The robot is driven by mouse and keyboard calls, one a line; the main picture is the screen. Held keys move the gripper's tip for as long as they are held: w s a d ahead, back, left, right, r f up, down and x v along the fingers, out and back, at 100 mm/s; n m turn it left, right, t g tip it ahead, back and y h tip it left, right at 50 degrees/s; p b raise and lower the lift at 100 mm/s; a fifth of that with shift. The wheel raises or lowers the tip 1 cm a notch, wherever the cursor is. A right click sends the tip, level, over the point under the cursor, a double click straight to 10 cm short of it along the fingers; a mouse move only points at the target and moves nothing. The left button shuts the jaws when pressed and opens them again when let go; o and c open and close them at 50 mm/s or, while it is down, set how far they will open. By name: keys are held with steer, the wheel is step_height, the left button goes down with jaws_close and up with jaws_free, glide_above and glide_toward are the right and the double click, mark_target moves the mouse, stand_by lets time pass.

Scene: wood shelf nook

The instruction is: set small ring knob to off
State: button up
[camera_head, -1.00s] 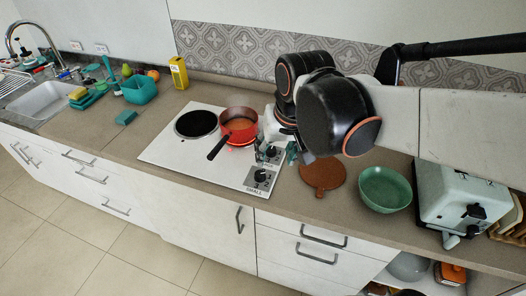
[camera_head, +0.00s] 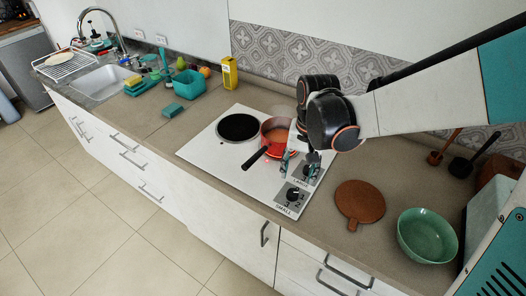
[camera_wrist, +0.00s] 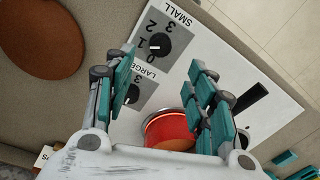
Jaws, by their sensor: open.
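The SMALL knob (camera_head: 293,194) is black, on a grey panel at the front right corner of the white cooktop (camera_head: 205,152). In the wrist view the SMALL knob (camera_wrist: 153,46) shows a pale pointer mark, with numbers beside it. The LARGE knob (camera_wrist: 132,94) is partly hidden behind a finger. My gripper (camera_head: 299,160) is open and empty, above the cooktop by the LARGE knob. In the wrist view its teal fingers (camera_wrist: 162,66) are spread apart, with the SMALL knob beyond them. They do not touch the SMALL knob.
A red pot (camera_head: 275,132) stands on one ring, its dark handle pointing front left, with a red glow under it. The other ring (camera_head: 238,127) is bare. A round brown board (camera_head: 360,200) and a green bowl (camera_head: 427,236) lie to the right.

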mark_target(293, 192)
steer(key=f+b, duration=0.1)
steer(key=f, duration=0.2)
steer(key=f+b, duration=0.1)
steer(key=f, duration=0.5)
steer(key=shift+w+a+f+b, duration=0.1)
steer(key=shift+a+f+b, duration=0.15)
steer(key=shift+f+b, duration=0.15)
steer(key=shift+r, duration=0.1)
steer(key=c, duration=1.1)
